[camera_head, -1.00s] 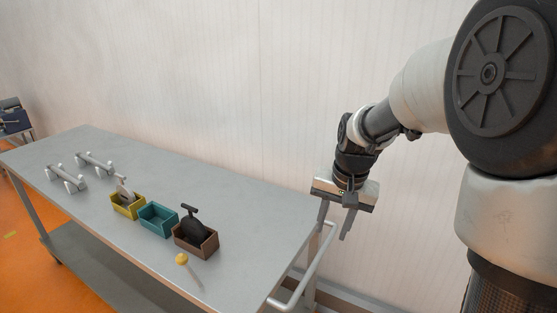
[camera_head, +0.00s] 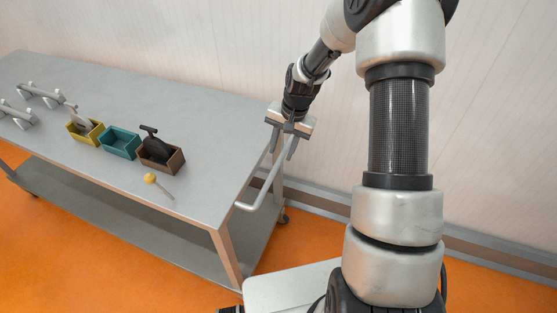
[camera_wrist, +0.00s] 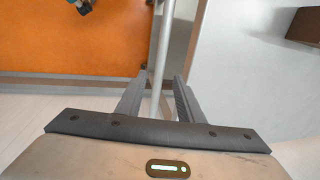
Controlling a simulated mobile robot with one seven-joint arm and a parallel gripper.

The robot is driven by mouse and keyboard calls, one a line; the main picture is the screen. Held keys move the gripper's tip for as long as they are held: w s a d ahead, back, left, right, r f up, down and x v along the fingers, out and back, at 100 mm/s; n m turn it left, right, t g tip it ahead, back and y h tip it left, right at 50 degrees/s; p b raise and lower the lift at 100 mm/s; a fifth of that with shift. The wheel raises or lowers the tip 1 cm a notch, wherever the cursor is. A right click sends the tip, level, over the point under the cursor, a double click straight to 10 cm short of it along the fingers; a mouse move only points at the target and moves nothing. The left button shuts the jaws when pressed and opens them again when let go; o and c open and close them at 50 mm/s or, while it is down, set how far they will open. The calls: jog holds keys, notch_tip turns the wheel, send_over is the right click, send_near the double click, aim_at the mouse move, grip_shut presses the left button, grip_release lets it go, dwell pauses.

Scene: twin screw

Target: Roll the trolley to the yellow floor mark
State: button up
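The trolley is a grey metal table (camera_head: 160,85) with a lower shelf (camera_head: 110,205) and a tubular push handle (camera_head: 268,188) at its right end. My gripper (camera_head: 280,150) is at the far end of this handle, pointing down. In the wrist view the handle bar (camera_wrist: 159,55) runs between the two fingers of my gripper (camera_wrist: 160,80), with a gap visible on both sides, so the fingers look open around it. The yellow floor mark is not in view now.
Yellow (camera_head: 86,131), teal (camera_head: 120,143) and brown (camera_head: 162,158) boxes, a yellow-knobbed stick (camera_head: 150,179) and grey metal parts (camera_head: 40,95) sit on the trolley. A pale wall (camera_head: 480,130) stands close behind. Orange floor (camera_head: 60,260) is open in front.

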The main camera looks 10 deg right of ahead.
aim_at(278, 164)
jog(key=f, duration=0.4)
jog(key=a+f, duration=0.1)
jog(key=shift+w+f, duration=0.35)
jog(key=shift+f, duration=0.05)
grip_shut()
